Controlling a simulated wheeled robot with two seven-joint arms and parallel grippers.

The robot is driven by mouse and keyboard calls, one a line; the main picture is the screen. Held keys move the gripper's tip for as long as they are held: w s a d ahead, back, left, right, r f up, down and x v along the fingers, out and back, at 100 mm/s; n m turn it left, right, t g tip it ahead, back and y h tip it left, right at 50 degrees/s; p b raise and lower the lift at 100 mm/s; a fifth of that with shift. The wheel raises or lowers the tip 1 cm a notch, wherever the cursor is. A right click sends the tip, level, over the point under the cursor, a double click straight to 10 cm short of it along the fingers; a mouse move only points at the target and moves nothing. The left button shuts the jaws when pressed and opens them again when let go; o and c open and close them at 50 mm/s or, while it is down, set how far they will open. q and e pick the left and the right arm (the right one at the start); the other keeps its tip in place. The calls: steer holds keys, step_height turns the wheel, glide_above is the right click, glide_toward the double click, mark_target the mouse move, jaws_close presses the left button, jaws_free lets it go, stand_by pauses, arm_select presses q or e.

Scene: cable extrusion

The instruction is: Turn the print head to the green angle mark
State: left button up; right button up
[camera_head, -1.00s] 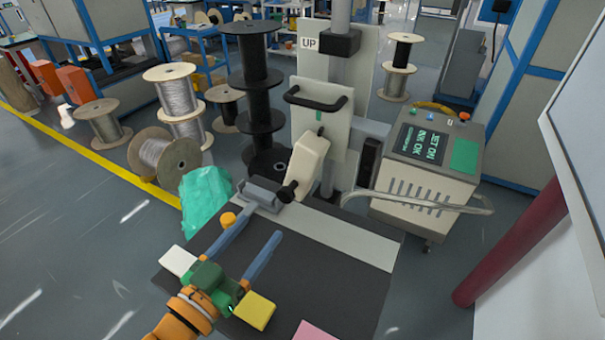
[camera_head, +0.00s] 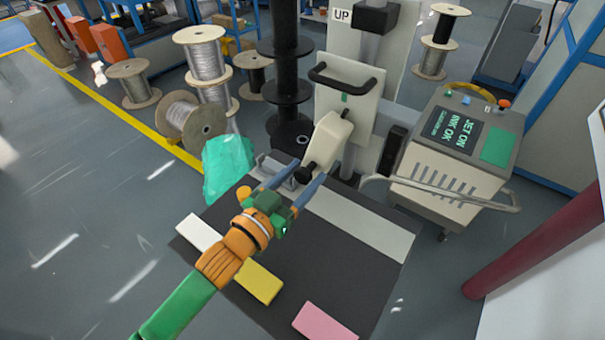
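The cream print head (camera_head: 331,139) is tilted on a cream plate (camera_head: 346,82), with its black tip (camera_head: 305,173) pointing down and left. A small green mark (camera_head: 344,98) shows on the plate above the head, below a black handle. My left gripper (camera_head: 309,170) has two blue fingers spread apart. The black tip appears between the fingertips; I cannot tell whether they touch it. My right gripper is not in view.
The dark bench top (camera_head: 335,245) holds white, yellow (camera_head: 258,283) and pink (camera_head: 323,322) blocks. A grey printer cabinet (camera_head: 455,155) with a bent rail stands right. A black spool stack (camera_head: 287,85) and a teal bag (camera_head: 226,165) are left.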

arm_select(q)
jaws_close()
stand_by(1.1)
